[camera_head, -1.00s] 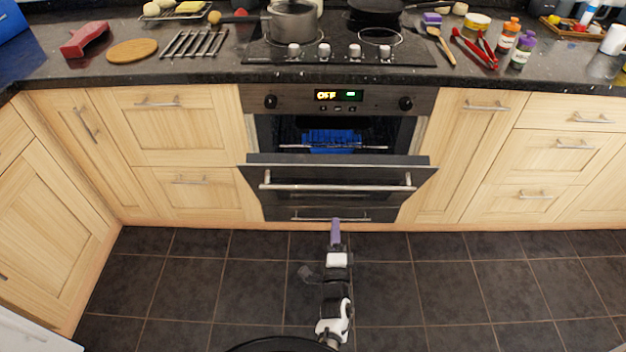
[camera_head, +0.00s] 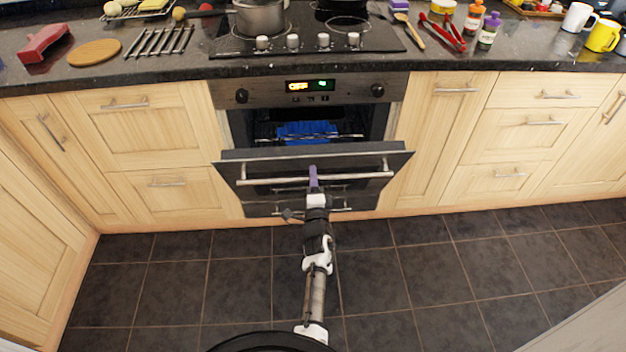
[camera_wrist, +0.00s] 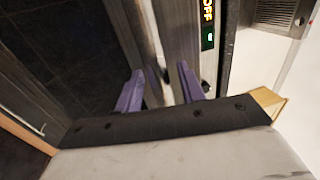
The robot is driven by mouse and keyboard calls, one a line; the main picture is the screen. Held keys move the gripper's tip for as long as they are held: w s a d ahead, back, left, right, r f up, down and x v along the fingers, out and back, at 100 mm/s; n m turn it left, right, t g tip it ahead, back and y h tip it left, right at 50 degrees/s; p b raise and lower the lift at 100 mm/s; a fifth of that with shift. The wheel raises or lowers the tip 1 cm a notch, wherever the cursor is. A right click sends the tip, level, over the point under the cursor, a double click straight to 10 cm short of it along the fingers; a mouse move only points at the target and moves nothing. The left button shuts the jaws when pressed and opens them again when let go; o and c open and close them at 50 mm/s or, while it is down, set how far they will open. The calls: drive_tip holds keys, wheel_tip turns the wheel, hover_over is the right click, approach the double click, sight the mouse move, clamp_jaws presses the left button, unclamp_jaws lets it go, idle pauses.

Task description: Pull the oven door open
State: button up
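The oven (camera_head: 310,88) stands below the hob. Its dark door (camera_head: 235,157) is tilted partway open, with the blue-lit inside showing above its top edge. The silver door handle (camera_head: 355,178) runs across the door's front. My gripper (camera_head: 313,172) reaches up from below to the middle of the handle in the head view. In the wrist view, its two purple fingers (camera_wrist: 160,90) are spread apart. A pale metal strip shows between and beyond them, but I cannot tell whether it is the handle or whether the fingers touch it.
Wooden cupboards and drawers (camera_head: 150,130) flank the oven on both sides. The tiled floor (camera_head: 420,270) in front is clear. On the granite counter (camera_head: 200,68) above are a pot (camera_head: 260,16), a wire rack (camera_head: 160,41) and utensils. A pale surface (camera_head: 590,325) edges in at lower right.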

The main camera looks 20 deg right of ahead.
drive_tip(key=shift+c, duration=0.3)
clamp_jaws()
drive_tip(key=shift+f, duration=0.1)
